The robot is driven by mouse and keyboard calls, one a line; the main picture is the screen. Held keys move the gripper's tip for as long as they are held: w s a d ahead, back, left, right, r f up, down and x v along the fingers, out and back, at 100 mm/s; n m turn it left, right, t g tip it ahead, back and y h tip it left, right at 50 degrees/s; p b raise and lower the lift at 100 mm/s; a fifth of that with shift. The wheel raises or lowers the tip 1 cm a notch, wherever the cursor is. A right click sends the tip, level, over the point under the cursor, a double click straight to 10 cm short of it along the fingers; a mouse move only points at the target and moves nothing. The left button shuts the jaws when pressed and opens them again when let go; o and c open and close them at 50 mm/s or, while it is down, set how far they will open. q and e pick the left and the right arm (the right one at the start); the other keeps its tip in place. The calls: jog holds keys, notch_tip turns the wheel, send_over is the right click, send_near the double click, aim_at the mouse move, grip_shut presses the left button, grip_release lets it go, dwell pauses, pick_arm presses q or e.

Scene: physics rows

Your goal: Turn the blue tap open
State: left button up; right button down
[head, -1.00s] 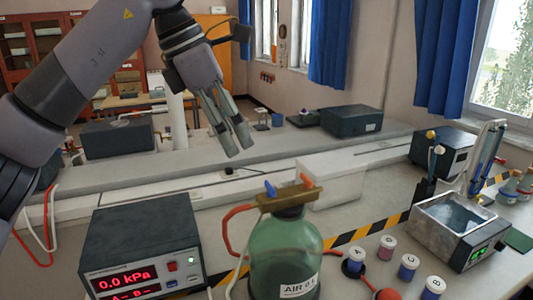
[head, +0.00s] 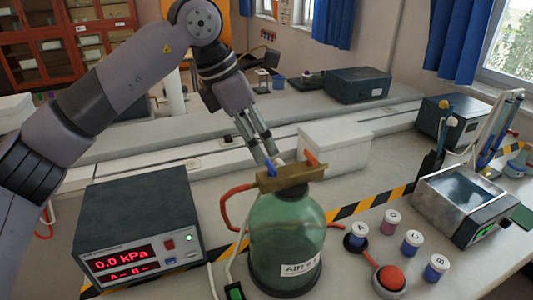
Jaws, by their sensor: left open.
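The blue tap (head: 271,166) is a small lever on the left part of the brass manifold (head: 290,180). The manifold sits on top of a green glass bottle (head: 285,232) with an "AIR" label. A red tap (head: 312,159) stands on the manifold's right part. My left gripper (head: 264,156) is open, pointing down, with its fingertips right at the blue tap's upper end. The fingers partly cover the area around the tap, and I cannot tell if they touch it. My right gripper is not in view.
A pressure meter (head: 140,228) reading 0.0 kPa stands at left. A red hose (head: 228,205) and a white one run beside the bottle. Several lettered vials (head: 411,240), a red button (head: 391,277) and a metal bath (head: 462,205) are at right. A white box (head: 335,150) stands behind.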

aim_at(270, 164)
pick_arm(q)
jog(key=p+x, duration=0.1)
jog(key=x, duration=0.3)
jog(key=shift+s+d+f, duration=0.1)
jog(key=shift+d+f, duration=0.05)
jog(key=shift+d, duration=0.05)
jog(key=shift+x, duration=0.85)
jog(key=shift+c, duration=1.4)
jog(key=c, duration=0.9)
